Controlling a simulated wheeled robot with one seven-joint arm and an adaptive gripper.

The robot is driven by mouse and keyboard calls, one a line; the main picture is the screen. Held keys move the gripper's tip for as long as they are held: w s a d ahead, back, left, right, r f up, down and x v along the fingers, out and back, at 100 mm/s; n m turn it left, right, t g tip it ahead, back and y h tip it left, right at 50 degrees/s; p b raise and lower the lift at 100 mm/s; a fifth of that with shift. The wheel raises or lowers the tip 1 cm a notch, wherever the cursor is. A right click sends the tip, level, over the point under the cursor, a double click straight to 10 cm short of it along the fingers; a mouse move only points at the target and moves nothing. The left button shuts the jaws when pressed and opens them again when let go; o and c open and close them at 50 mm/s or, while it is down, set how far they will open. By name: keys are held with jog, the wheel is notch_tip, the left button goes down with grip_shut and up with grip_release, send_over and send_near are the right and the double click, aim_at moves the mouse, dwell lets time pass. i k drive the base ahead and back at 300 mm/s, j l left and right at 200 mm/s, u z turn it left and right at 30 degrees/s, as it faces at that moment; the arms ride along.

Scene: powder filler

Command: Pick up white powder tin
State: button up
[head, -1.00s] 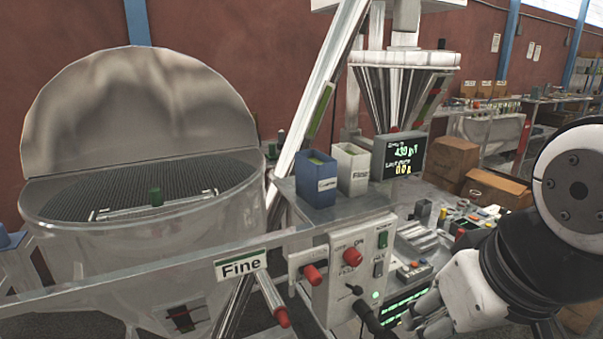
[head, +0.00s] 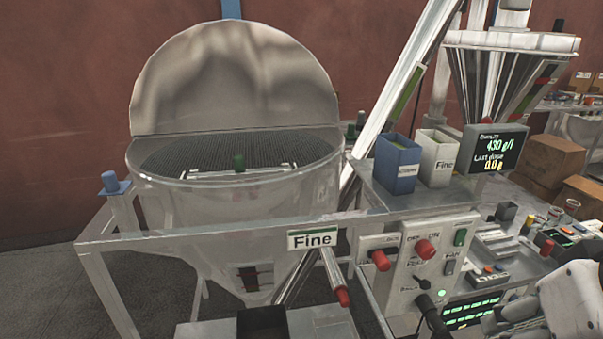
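The display (head: 497,148) stands close right of the white tin, below the steel funnel (head: 508,75). A slanted tube (head: 408,90) rises behind the tins. The big hopper (head: 238,190) with raised lid fills the left. Switches and knobs (head: 425,249) stick out below the tins.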

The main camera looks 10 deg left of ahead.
aim_at(438, 155)
jog(key=i+j, duration=0.9)
